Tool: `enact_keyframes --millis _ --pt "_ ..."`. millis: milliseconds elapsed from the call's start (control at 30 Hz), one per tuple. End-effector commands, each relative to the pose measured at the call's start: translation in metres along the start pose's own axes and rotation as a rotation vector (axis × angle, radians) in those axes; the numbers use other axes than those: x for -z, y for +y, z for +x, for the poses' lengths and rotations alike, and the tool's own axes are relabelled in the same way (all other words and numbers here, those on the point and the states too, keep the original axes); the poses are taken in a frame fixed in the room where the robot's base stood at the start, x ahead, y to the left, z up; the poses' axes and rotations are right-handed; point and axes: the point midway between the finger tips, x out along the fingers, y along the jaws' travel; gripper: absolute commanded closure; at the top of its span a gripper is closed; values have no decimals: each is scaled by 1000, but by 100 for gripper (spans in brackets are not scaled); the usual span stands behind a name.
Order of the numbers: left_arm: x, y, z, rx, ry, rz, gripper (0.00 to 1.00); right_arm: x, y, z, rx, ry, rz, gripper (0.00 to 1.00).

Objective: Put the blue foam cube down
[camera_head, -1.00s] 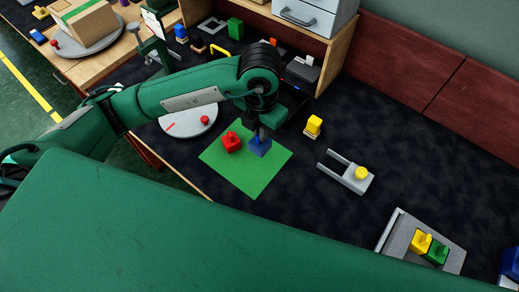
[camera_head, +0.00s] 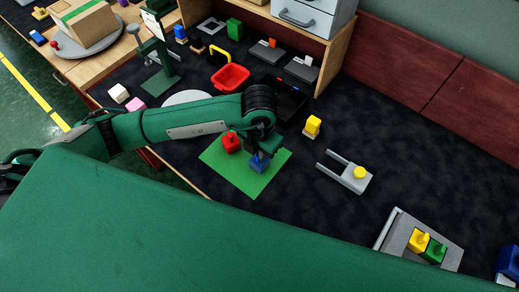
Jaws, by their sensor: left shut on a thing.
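The blue foam cube (camera_head: 257,165) is over the right part of the green mat (camera_head: 245,186). My left gripper (camera_head: 261,154) comes down from above and is shut on it; the wrist and fingers hide the cube's top. I cannot tell whether the cube touches the mat. A red block (camera_head: 231,144) with a knob stands on the same mat, just left of the cube and apart from it. My right gripper is not in view.
A yellow block (camera_head: 313,124) and a grey fork-shaped piece (camera_head: 353,178) lie right of the mat. A red basket (camera_head: 230,77) and a round white plate (camera_head: 188,97) are behind my arm.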

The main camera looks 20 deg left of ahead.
Motion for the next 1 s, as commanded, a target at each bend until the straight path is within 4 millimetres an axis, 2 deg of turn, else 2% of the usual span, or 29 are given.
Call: enact_keyframes --millis 100,133,200,233,500,633,800,1000 --pt "0 0 4 0 0 0 100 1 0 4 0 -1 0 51" --pt "0 0 3 0 0 0 87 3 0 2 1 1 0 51" --pt "0 0 2 0 0 0 73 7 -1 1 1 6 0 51" --pt "0 0 2 0 0 0 71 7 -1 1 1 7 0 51" --pt "0 0 2 0 0 0 71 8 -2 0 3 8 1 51" --pt "-1 0 -5 0 -2 0 71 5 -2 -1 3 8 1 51" --pt "-1 0 -36 1 -6 2 71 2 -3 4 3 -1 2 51" --pt "-2 0 -81 0 -6 2 71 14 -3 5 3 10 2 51"
